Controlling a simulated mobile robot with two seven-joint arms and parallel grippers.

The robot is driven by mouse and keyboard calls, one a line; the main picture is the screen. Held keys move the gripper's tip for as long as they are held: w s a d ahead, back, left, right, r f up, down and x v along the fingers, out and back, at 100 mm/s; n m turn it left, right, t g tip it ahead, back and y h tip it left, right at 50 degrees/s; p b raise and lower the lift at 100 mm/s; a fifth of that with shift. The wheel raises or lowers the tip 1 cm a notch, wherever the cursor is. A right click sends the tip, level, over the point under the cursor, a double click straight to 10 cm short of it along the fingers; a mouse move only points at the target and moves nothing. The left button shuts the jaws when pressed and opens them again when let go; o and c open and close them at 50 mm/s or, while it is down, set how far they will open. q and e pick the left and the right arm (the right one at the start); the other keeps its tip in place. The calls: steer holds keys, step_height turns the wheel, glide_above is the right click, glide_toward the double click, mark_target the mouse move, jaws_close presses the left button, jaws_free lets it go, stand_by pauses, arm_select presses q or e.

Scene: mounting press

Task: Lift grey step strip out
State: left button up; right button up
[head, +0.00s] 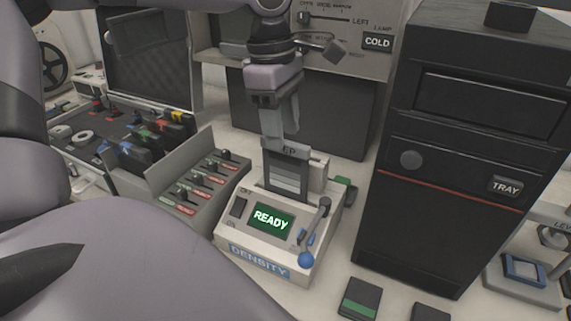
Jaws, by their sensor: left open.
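The grey step strip (287,180) stands upright in the density unit (242,236). Its face has bands from dark to light grey, and its top edge carries a label of which "EP" shows. My left gripper (287,140) points down right at the strip's top edge, its fingers overlapping the label in the picture. It is open; I cannot tell whether the fingers touch the strip. The unit's green screen (271,219) reads "READY". My right gripper is not in view.
A tall black cabinet (450,150) stands to the right. A switch box (205,185) and an open case (150,60) are to the left. A dark block with a green band (360,299) lies in front.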

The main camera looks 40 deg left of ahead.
arm_select(q)
steer(key=shift+f, duration=0.75)
steer(key=shift+w+f+b, duration=0.1)
steer(key=shift+f+b, duration=0.1)
steer(key=shift+b, duration=0.15)
jaws_close()
